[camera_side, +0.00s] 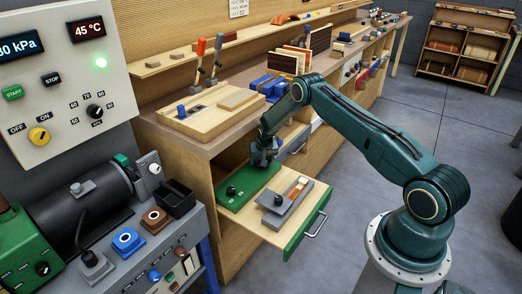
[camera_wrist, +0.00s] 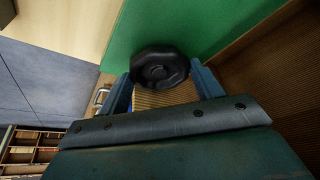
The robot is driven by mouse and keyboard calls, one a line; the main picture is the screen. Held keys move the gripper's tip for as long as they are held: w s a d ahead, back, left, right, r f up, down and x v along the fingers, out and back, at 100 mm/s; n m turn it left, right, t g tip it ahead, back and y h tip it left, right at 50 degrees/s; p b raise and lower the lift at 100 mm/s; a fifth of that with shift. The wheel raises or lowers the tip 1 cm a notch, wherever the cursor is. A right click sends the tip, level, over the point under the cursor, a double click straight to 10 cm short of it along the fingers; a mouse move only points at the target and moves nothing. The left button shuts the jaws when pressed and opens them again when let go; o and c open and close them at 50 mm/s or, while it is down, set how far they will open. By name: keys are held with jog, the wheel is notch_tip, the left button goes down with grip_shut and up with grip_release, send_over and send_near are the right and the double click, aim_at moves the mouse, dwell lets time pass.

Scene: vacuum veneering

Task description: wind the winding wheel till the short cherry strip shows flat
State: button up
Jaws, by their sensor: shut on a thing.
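In the wrist view a round black wheel (camera_wrist: 160,62) with a lobed rim sits against a green board. My gripper (camera_wrist: 163,80) has its two blue fingers on either side of this wheel, shut on it. In the side view my gripper (camera_side: 263,160) is low over the far end of the green board (camera_side: 238,199) in the open drawer, and it hides the wheel there. A grey device (camera_side: 288,212) beside the board has a small window with a reddish-brown strip (camera_side: 299,187). I cannot tell whether that strip lies flat.
Another black knob (camera_side: 232,191) is on the near part of the green board, and one (camera_side: 278,200) on the grey device. The drawer's green front (camera_side: 306,226) has a metal handle. The workbench (camera_side: 190,142) rises behind, with a wooden press board. A grey control console stands left.

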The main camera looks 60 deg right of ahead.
jog(key=o, duration=1)
jog(key=shift+v, duration=2.45)
jog(key=shift+s+a+r, duration=0.1)
jog(key=shift+s+a, duration=1.95)
jog(key=shift+s, duration=0.15)
jog(key=shift+s+a, duration=2)
jog(key=shift+s, duration=0.25)
